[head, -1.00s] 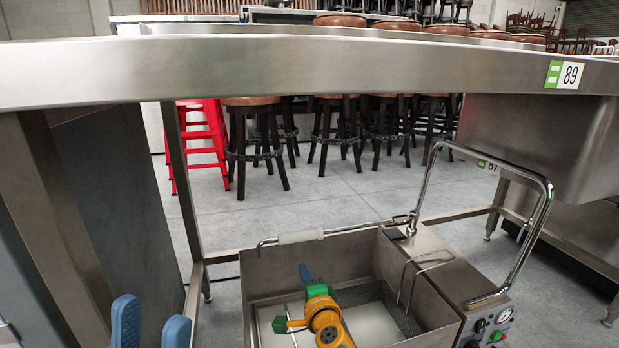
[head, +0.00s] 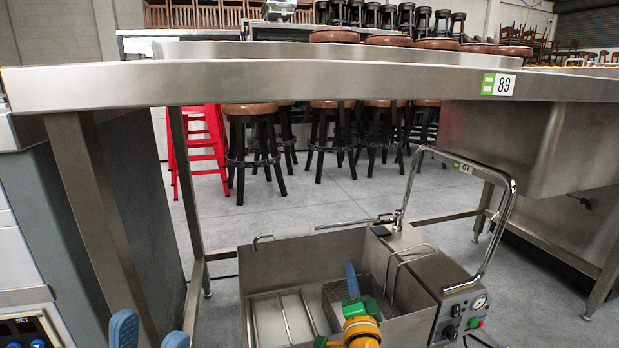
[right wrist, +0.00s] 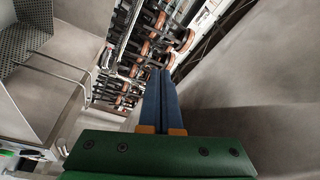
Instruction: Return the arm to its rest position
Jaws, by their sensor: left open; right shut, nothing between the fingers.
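My left gripper (head: 150,334) shows at the bottom left of the head view, its two blue fingers apart with nothing between them. My right gripper (head: 351,278) is over the steel fryer (head: 250,264), in front of its right part, with its blue fingers pointing up and away. In the right wrist view the right gripper's fingers (right wrist: 162,98) lie together and hold nothing. Its green and orange wrist hides part of the basin. I cannot tell whether it touches the fryer.
A steel table (head: 300,82) with tag 89 spans above the fryer. Its leg (head: 100,225) stands on the left. The fryer's chrome handle (head: 503,225) rises on the right. Bar stools (head: 262,150) and a red step stool (head: 200,150) stand behind on open floor.

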